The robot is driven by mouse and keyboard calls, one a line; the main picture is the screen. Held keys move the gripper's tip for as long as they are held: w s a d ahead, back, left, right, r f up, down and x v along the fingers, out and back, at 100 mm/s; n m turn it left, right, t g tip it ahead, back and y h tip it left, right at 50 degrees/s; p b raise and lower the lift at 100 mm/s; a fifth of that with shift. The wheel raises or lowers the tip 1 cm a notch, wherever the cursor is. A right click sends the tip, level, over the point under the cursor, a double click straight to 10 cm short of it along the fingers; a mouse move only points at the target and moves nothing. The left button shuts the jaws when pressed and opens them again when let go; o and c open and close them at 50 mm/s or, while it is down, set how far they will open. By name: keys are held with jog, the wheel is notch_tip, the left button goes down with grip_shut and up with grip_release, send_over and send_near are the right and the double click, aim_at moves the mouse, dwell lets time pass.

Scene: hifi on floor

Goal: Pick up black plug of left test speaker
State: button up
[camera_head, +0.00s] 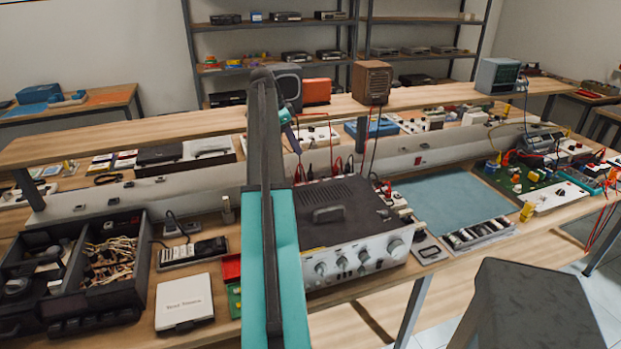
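On the raised shelf, a dark grey box (288,88) that looks like a speaker stands partly behind my arm. A brown wooden speaker (371,82) stands to its right. Thin red and dark leads hang from the shelf to the strip behind the silver-and-black amplifier (345,235). Small red and black plugs (338,165) cluster there, too small to tell which belongs to the left speaker. My teal and dark grey arm rises through the middle of the view and hides part of the bench.
Left of my arm are a black drawer box (110,262) with cables and a white box (184,303). Right of the amplifier lies a clear blue mat (455,203), with a green circuit board (520,180) beyond. The raised shelf (200,122) overhangs the bench's rear.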

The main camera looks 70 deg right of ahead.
jog(key=p, duration=0.2)
send_over(309, 172)
jog(key=w+a, duration=0.2)
jog(key=shift+s+d+f, duration=0.1)
jog(key=shift+s+f, duration=0.05)
jog(key=shift+f, duration=1.55)
jog(key=shift+s+d+f, duration=0.1)
jog(key=shift+f, duration=1.6)
jog(key=shift+p+x, duration=0.65)
jog(key=shift+x, duration=0.5)
jog(key=shift+p+x, duration=0.35)
jog(key=shift+x, duration=1.05)
jog(key=shift+c, duration=0.2)
grip_shut()
